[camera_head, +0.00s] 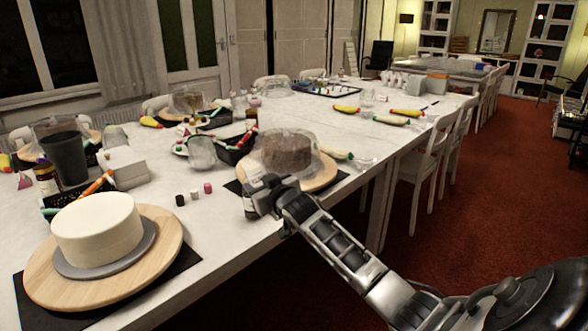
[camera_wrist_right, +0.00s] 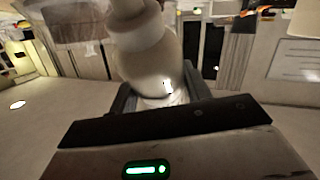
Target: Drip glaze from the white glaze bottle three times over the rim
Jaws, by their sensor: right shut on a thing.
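My right gripper (camera_head: 258,196) reaches over the table's front edge from the lower right. It is shut on the white glaze bottle (camera_wrist_right: 148,62), which fills the upper middle of the right wrist view between the two fingers. In the head view the bottle is small and hard to tell from the gripper. A cream-white cake (camera_head: 98,228) stands at the front left on a grey disc (camera_head: 140,258) and a wooden turntable (camera_head: 60,290). The gripper is well to the right of this cake and apart from it. My left gripper is not in view.
A brown cake (camera_head: 286,153) under a clear dome stands on another wooden turntable (camera_head: 322,176) just behind my right gripper. Small jars (camera_head: 194,195) stand between the turntables. A dark cup (camera_head: 67,157) and a white box (camera_head: 124,167) stand behind the white cake. Bare tabletop (camera_head: 215,232) lies between.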

